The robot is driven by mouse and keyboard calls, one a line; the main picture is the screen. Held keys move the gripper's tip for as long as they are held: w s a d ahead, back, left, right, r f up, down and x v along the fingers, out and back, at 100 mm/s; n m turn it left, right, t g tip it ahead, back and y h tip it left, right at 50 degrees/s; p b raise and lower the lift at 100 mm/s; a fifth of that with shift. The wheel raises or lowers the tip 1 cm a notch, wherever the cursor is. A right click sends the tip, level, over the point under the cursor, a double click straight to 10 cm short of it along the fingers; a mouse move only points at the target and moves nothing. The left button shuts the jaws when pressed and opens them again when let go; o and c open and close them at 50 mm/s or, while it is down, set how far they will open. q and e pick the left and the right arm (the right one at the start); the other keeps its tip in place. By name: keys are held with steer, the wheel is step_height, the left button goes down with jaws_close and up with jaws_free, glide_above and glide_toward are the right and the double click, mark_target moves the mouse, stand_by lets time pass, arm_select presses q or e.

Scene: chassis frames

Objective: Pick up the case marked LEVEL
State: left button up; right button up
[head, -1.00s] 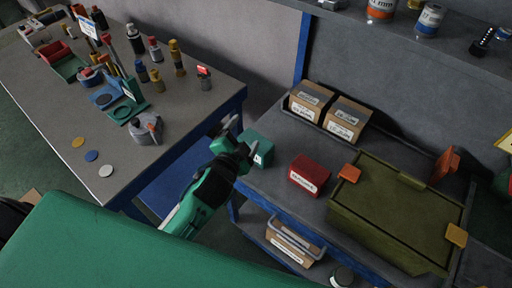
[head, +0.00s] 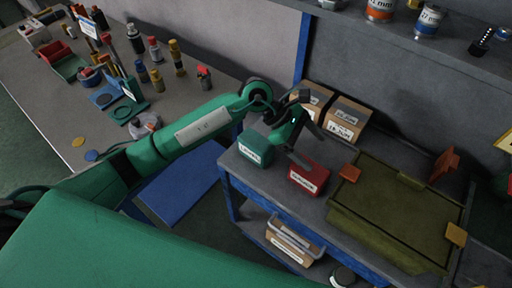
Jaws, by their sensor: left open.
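Two small labelled cases stand at the left end of the cart top: a green case (head: 255,148) and a red case (head: 308,178). Each has a white label on its front, too small to read surely, so I cannot tell which is marked LEVEL. My left gripper (head: 309,150) is open and empty, above the cart just behind the red case and to the right of the green one. Its arm reaches in from the left, over the gap between bench and cart. My right gripper is not in view.
A large olive case (head: 400,215) with orange latches fills the cart's right side. Cardboard boxes (head: 345,118) stand at the cart's back, partly behind my gripper. The workbench (head: 205,115) at left holds bottles and tools. A shelf with cans (head: 429,20) hangs above.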

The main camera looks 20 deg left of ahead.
arm_select(q)
steer(key=w+a+f+m+y, duration=0.2)
steer(key=w+a+y, duration=0.2)
steer(key=a+y, duration=0.3)
steer(key=t+y, duration=0.1)
steer(key=y, duration=0.2)
glide_above(255, 138)
steer(key=shift+d+r, duration=0.15)
steer(key=shift+r, duration=0.1)
step_height(255, 138, down, 8)
steer(key=p, duration=0.2)
steer(key=shift+r+p, duration=0.1)
steer(key=shift+p, duration=0.2)
steer(key=f+p, duration=0.2)
steer(key=f, duration=0.1)
steer(key=f+p, duration=0.1)
steer(key=shift+s+d+f, duration=0.2)
steer(key=shift+s+f, duration=0.15)
steer(key=shift+s, duration=0.05)
steer(key=shift+f, duration=0.5)
steer(key=c, duration=1.1)
steer(key=shift+w, duration=0.1)
steer(key=shift+c, duration=1)
steer(key=shift+r, duration=0.1)
